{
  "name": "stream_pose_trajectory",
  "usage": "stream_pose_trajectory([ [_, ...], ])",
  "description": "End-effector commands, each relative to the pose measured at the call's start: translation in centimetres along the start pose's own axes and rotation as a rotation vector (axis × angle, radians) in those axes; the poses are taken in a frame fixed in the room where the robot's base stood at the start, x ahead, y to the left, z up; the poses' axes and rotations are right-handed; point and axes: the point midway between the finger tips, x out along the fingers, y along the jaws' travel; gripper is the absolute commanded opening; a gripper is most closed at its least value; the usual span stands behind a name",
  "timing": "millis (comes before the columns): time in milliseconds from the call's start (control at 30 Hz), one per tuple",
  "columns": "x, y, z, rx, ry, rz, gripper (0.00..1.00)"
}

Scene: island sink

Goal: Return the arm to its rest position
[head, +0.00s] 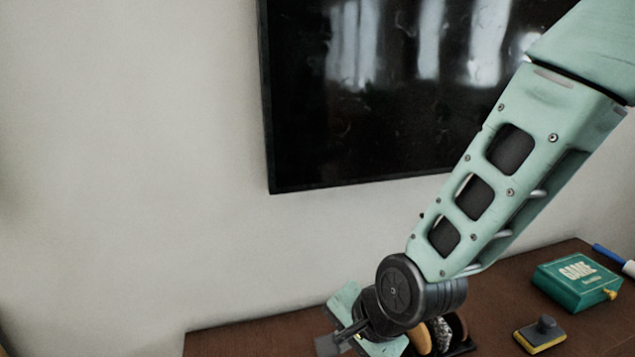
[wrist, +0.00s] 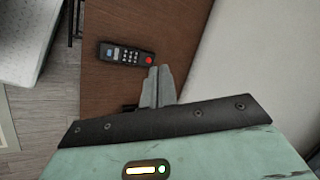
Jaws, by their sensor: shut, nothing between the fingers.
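My arm comes down from the upper right in the head view, mint green with dark joints. My gripper (head: 330,345) is at its lower end, near the bottom edge of the head view and above the brown wooden table. In the wrist view my gripper (wrist: 158,72) shows two grey fingers side by side, shut with nothing between them. The fingertips point toward the wooden surface, just short of a black remote (wrist: 126,54) in the picture. Part of the gripper is cut off in the head view.
The brown table (head: 500,305) holds a green game box (head: 577,280), a grey and yellow block (head: 539,334) and round items (head: 441,335) beside my wrist. A dark screen (head: 390,100) hangs on the wall behind. Floor (wrist: 45,110) shows left of the table in the wrist view.

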Motion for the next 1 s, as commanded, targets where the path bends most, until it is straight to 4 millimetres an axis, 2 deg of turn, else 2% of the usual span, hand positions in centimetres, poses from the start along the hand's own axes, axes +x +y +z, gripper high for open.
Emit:
stream_pose_trajectory([
  [33, -3.2, -0.1, 0.7, -0.150, -0.019, 0.035, 0.00],
  [200, -11.2, 2.8, 2.7, -0.692, -0.125, 0.188, 0.00],
  [300, -15.2, 4.8, 3.4, -0.959, -0.196, 0.266, 0.00],
  [400, -18.2, 6.6, 3.7, -1.157, -0.263, 0.326, 0.00],
  [500, -20.0, 7.8, 3.9, -1.278, -0.311, 0.362, 0.00],
  [600, -20.7, 8.4, 4.0, -1.335, -0.337, 0.380, 0.00],
  [1000, -20.8, 8.6, 4.0, -1.344, -0.343, 0.382, 0.00],
])
